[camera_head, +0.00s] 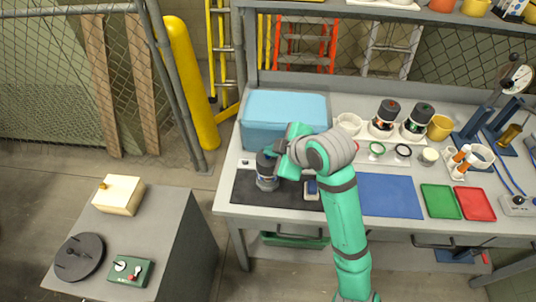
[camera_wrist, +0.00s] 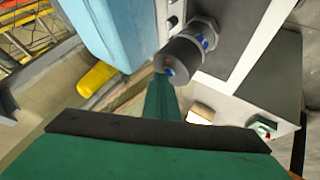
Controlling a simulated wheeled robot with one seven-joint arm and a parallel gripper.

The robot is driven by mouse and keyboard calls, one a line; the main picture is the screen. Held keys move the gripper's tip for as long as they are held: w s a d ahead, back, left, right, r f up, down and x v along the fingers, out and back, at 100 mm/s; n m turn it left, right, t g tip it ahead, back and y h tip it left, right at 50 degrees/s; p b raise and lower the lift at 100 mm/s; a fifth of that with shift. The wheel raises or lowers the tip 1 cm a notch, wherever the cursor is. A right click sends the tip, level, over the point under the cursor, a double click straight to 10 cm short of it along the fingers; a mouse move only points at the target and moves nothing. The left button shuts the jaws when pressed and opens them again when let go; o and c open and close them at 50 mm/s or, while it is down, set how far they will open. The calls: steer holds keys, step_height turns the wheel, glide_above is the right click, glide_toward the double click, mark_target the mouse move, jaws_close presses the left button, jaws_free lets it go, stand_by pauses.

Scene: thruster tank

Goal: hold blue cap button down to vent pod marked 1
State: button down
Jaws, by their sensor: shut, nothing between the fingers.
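A pod (camera_head: 267,183) with a dark top and a grey body stands on the dark mat (camera_head: 243,187) at the bench's left. In the wrist view the pod (camera_wrist: 187,58) lies across the picture, with a small blue button (camera_wrist: 168,71) on its cap end. My gripper (camera_head: 272,151) is shut and empty, close at the pod's top. In the wrist view its green fingers (camera_wrist: 162,92) point at the button end. I cannot tell whether they touch or press the button. No number on the pod is readable.
A blue box (camera_head: 283,106) stands just behind the pod. Two dark-capped pods, one red-topped (camera_head: 386,113) and one green-topped (camera_head: 419,118), stand at the back. A phone-like device (camera_head: 311,190) lies on the mat. A blue mat (camera_head: 388,194) and trays lie to the right.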

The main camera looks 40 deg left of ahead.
steer(key=shift+r, duration=0.85)
steer(key=shift+r, duration=0.1)
steer(key=shift+r, duration=2.4)
